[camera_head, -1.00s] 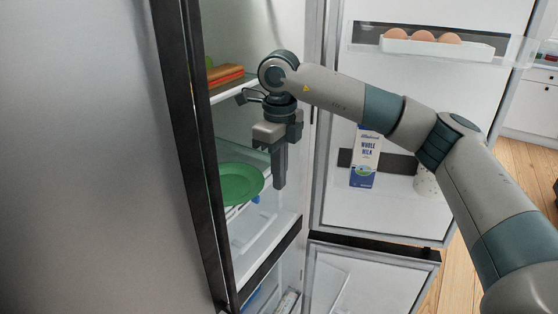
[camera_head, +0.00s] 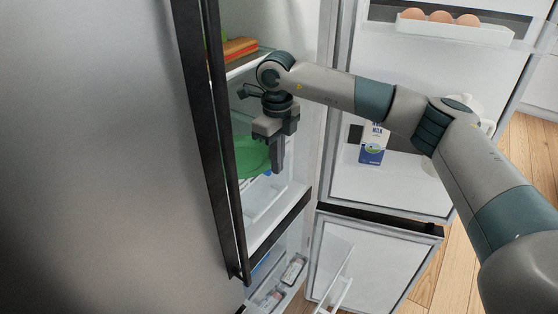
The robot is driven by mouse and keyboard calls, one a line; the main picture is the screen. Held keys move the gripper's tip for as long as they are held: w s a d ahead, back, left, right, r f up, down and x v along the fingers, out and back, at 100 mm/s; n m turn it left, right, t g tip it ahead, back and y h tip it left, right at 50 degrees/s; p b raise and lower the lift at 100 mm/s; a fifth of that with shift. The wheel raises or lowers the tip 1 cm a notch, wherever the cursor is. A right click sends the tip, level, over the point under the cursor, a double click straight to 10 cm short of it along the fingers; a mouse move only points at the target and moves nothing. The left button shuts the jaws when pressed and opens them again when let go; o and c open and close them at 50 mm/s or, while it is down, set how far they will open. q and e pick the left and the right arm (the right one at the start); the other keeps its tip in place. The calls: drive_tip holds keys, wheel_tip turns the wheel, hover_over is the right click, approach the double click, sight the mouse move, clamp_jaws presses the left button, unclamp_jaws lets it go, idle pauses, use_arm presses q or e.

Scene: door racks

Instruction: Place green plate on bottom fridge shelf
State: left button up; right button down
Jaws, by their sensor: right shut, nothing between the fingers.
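The green plate (camera_head: 252,158) lies on a shelf inside the open fridge, partly hidden by the fridge's dark left frame and by my right gripper. My right gripper (camera_head: 277,168) points down inside the fridge, in front of the plate's right side in the picture. Its fingers are shut with nothing between them. I cannot tell whether they touch the plate. A higher shelf (camera_head: 248,62) is above the plate. My left gripper is not in view.
The open fridge door (camera_head: 340,178) stands to the right, with a milk carton (camera_head: 373,148) and an egg tray (camera_head: 452,32). Below is an open lower compartment door (camera_head: 370,258). A dark fridge edge (camera_head: 212,150) borders the opening on the left. Wood floor shows at right.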

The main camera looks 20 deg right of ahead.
sight(267, 163)
drive_tip(key=shift+w+a+f+b, duration=0.1)
drive_tip(key=shift+w+a+b, duration=0.85)
drive_tip(key=shift+w, duration=0.2)
drive_tip(key=shift+w+a, duration=0.2)
drive_tip(key=shift+w, duration=0.05)
drive_tip(key=shift+s+d, duration=0.1)
